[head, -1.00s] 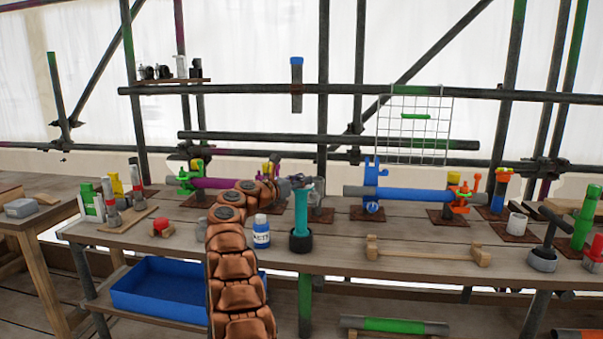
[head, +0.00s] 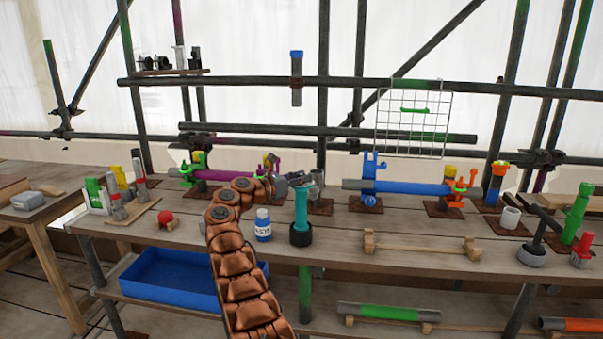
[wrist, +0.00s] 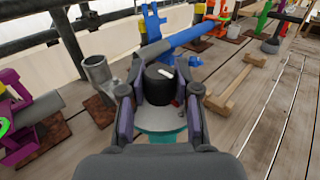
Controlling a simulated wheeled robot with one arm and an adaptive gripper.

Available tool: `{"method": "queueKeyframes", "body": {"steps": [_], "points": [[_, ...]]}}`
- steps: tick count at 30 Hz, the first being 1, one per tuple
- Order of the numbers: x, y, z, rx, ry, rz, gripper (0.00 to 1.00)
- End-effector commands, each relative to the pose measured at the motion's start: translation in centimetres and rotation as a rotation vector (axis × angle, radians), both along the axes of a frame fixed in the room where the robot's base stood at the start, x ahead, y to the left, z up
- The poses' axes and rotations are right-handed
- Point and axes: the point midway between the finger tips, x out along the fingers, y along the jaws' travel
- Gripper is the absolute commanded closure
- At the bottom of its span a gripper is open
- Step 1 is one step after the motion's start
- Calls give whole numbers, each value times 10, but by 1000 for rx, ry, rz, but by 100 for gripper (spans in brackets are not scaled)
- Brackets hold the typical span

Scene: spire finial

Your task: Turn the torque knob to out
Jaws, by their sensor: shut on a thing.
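The torque knob (wrist: 160,84) is black and round with a white pointer mark on top. It sits on a pale round plate (wrist: 160,119) with small red marks beside it. Teal shows under this plate in the wrist view. In the head view a teal upright tool (head: 301,210) with a black foot stands on the bench. My gripper (wrist: 159,92) has one finger on each side of the knob and is shut on it. In the head view my gripper (head: 297,180) is small at the top of the teal tool, and the knob cannot be made out.
A blue-labelled bottle (head: 263,226) stands just left of the teal tool. A grey cup-like fitting (wrist: 97,70) is close to my left finger in the wrist view. A blue pipe (head: 410,188) and a wooden rack (head: 420,246) are to the right. Bare bench lies in front.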

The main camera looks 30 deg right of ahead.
Motion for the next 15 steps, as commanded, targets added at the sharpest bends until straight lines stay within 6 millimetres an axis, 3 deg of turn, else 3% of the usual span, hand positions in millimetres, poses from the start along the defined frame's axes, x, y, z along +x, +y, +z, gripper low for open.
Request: {"method": "queueKeyframes", "body": {"steps": [15], "points": [[-1, -1, 1, 0, -2, -26, 100]]}}
